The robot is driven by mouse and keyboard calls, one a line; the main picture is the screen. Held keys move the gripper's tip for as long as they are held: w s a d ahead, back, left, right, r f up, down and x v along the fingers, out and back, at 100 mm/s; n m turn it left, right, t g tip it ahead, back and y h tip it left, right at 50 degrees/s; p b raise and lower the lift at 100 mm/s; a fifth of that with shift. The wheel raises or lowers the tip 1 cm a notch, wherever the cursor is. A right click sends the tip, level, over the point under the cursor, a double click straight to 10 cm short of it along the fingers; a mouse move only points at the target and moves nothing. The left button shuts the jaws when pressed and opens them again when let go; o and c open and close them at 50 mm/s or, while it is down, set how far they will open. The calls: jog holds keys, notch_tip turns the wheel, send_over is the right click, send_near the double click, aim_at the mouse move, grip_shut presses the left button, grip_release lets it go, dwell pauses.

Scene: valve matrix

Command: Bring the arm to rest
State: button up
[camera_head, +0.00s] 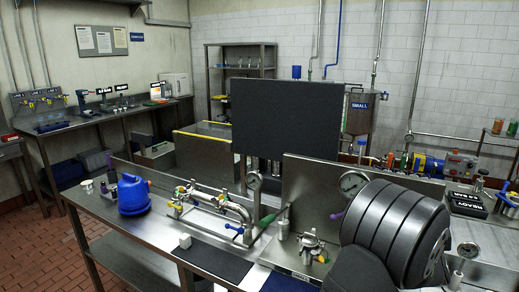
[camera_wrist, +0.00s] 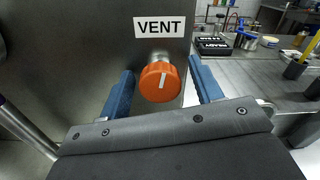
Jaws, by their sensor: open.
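My gripper (camera_wrist: 162,70) is in the wrist view, with its two blue fingers apart. An orange round knob (camera_wrist: 160,84) with a white line stands on a metal panel (camera_wrist: 75,62) under a VENT label (camera_wrist: 161,26). In the picture the knob lies between the fingers, with a gap on each side; I see no contact. The white line is near upright, tilted slightly. In the head view my dark grey arm fills the lower right, and my gripper and the orange knob cannot be made out.
A metal bench (camera_head: 163,232) holds a blue jug (camera_head: 133,195), a valve manifold (camera_head: 215,205) and a round gauge (camera_head: 353,183). A dark upright panel (camera_head: 285,118) stands behind. In the wrist view, a black labelled box (camera_wrist: 213,46) and small containers stand on the bench at the right.

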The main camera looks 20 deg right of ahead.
jog(key=shift+m, duration=1.1)
